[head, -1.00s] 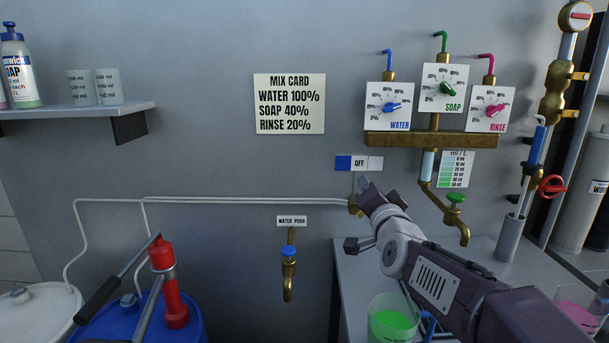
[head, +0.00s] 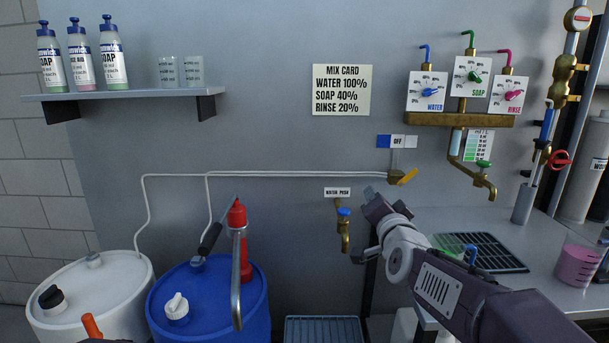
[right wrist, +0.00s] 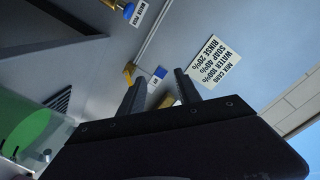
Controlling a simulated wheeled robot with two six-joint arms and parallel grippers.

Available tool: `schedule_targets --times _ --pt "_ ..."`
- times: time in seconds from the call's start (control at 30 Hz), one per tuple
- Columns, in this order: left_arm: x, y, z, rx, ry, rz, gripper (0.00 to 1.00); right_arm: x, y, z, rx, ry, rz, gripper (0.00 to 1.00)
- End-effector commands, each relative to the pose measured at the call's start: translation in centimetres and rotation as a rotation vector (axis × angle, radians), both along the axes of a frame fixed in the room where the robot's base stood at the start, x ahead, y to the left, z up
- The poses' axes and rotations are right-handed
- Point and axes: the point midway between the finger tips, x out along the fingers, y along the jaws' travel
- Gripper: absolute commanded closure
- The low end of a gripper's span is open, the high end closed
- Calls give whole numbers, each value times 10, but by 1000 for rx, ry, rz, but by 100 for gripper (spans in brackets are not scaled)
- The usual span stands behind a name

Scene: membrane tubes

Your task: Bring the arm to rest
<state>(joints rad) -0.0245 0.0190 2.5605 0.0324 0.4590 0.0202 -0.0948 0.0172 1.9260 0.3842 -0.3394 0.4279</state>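My right gripper (head: 383,208) is raised in front of the wall, below and left of a brass valve with a yellow lever (head: 407,177). It is apart from the valve. In the right wrist view its two fingers (right wrist: 160,88) stand apart with nothing seen held between them. The valve also shows there (right wrist: 129,72), beyond the fingers. A sign reading OFF (head: 397,141) is above the valve. My left gripper is not in view.
A water push tap (head: 345,232) is close left of the right gripper. A worktop with a black grate (head: 490,252) and a pink beaker (head: 577,265) lies right. A blue drum (head: 255,300) and white drum (head: 105,290) stand left. Dials (head: 427,91) hang above.

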Motion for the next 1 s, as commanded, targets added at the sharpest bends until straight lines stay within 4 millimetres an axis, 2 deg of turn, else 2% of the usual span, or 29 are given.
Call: schedule_targets --times 0.03,0.17,0.27,0.37,0.47,0.5,0.6,0.7,0.8,0.9,1.0 --pt "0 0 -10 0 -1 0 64 -1 -2 -22 -8 26 -1 60" --pt "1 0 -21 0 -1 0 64 -8 -4 -70 -40 120 11 60" --pt "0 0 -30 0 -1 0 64 -18 -5 -114 -76 212 27 60" --pt "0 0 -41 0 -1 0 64 -33 -5 -167 -124 334 55 60" --pt "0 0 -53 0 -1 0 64 -61 -5 -235 -192 498 103 60" --pt "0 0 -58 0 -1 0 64 -78 -5 -266 -225 580 132 60" --pt "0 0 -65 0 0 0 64 -124 -5 -328 -303 774 210 60" --pt "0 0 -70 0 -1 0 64 -171 -6 -374 -368 943 292 60" --pt "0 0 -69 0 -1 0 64 -216 -7 -402 -429 1090 380 60" --pt "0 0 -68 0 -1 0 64 -262 -9 -423 -488 1229 475 60" --pt "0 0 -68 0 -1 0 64 -305 -12 -433 -572 1364 616 60"
